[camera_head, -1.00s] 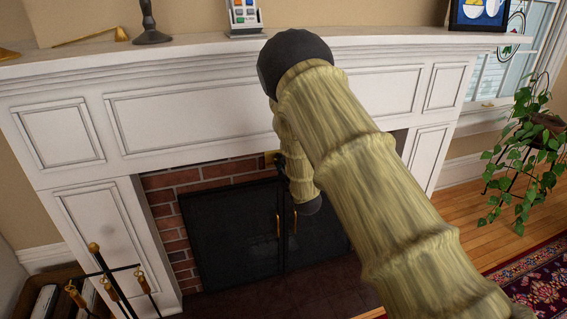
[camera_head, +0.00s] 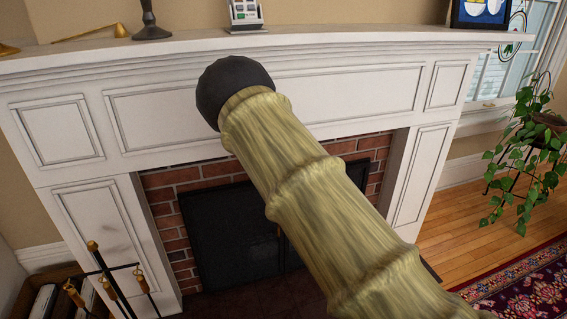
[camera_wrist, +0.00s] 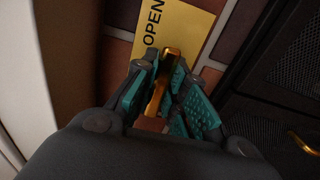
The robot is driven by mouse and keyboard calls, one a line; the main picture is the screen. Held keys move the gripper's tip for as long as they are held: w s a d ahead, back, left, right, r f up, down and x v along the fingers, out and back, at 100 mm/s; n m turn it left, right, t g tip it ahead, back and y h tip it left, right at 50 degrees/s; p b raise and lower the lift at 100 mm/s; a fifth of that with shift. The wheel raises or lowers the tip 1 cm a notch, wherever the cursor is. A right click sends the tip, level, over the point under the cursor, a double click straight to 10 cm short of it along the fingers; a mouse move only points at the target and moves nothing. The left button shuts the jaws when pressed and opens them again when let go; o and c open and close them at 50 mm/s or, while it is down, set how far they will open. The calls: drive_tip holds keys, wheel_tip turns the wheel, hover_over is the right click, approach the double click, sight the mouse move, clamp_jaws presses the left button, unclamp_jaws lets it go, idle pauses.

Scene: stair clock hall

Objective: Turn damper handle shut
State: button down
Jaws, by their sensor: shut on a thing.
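The damper handle (camera_wrist: 160,85) is a slim brass-coloured bar in the wrist view, in front of the brick face. My gripper (camera_wrist: 164,75), with teal pads, is shut on it, one finger on each side. A yellow label (camera_wrist: 182,22) with the word "OPEN" sits on the brick just behind the handle. In the head view my arm hides the handle and my gripper.
The white mantel (camera_head: 330,60) and brick surround (camera_head: 165,215) frame black fireplace doors (camera_head: 230,235). Fire tools (camera_head: 103,265) stand at lower left. A leafy plant (camera_head: 520,150) stands at right. Wood floor (camera_head: 455,222) and a patterned rug (camera_head: 515,275) lie at right.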

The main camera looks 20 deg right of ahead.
drive_tip(key=shift+f, duration=0.1)
drive_tip(key=c, duration=1.4)
unclamp_jaws()
drive_tip(key=shift+c, duration=0.2)
drive_tip(key=shift+s, duration=0.15)
drive_tip(key=s, duration=1.1)
drive_tip(key=shift+s+d, duration=0.2)
drive_tip(key=shift+s, duration=0.2)
